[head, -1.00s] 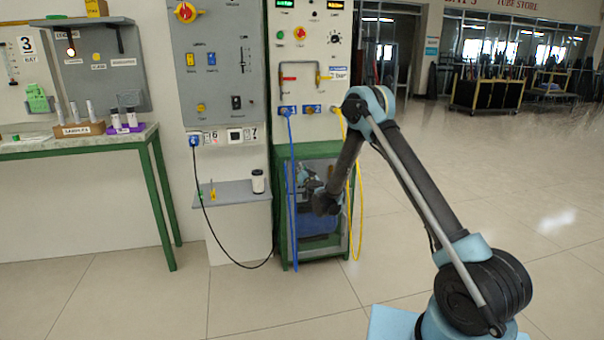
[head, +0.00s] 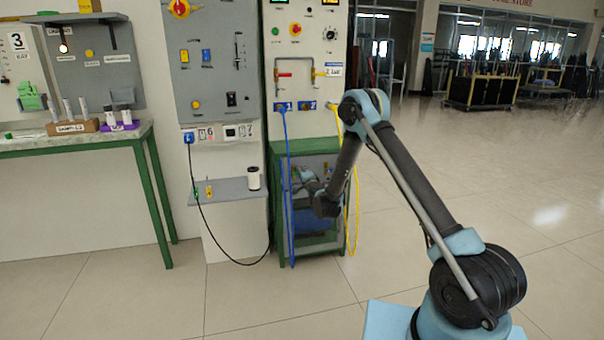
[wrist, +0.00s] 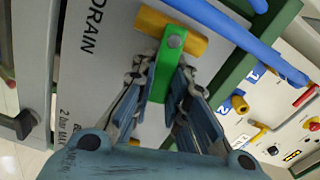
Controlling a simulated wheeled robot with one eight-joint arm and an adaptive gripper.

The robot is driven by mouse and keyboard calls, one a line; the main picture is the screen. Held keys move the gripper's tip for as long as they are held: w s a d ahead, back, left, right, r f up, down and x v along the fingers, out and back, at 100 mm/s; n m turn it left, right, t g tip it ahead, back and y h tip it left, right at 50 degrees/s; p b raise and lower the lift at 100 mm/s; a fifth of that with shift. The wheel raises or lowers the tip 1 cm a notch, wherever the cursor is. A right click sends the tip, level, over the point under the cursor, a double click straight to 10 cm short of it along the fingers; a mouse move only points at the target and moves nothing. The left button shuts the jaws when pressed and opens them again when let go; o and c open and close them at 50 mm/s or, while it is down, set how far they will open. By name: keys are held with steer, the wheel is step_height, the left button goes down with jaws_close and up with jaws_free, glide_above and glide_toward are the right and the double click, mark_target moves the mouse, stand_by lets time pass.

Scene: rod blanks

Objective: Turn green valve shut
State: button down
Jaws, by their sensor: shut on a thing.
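The green valve handle (wrist: 167,66) shows in the wrist view, bolted to a yellow-brass valve body (wrist: 190,40) on a grey panel marked DRAIN. The handle points away from the body, roughly crosswise to it. My gripper (wrist: 161,88) has its two fingers on either side of the handle, shut on it. In the head view my forearm reaches to the lower cabinet (head: 281,238) under the white panel. My gripper's fingers and the green handle are not clear there.
A blue hose (head: 290,190) and a yellow hose (head: 357,200) hang in front of the cabinet, close to my arm. The blue hose also crosses the top right of the wrist view. A grey shelf (head: 230,192) stands to the left. The floor on the right is clear.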

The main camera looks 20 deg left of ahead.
steer(key=shift+w+d+f+m, duration=0.15)
steer(key=shift+f+m, duration=0.35)
steer(key=shift+m, duration=0.7)
steer(key=shift+d, duration=0.1)
steer(key=c, duration=1.6)
jaws_free()
steer(key=shift+f, duration=0.1)
steer(key=shift+o, duration=0.2)
steer(key=shift+s, duration=0.25)
steer(key=v, duration=0.7)
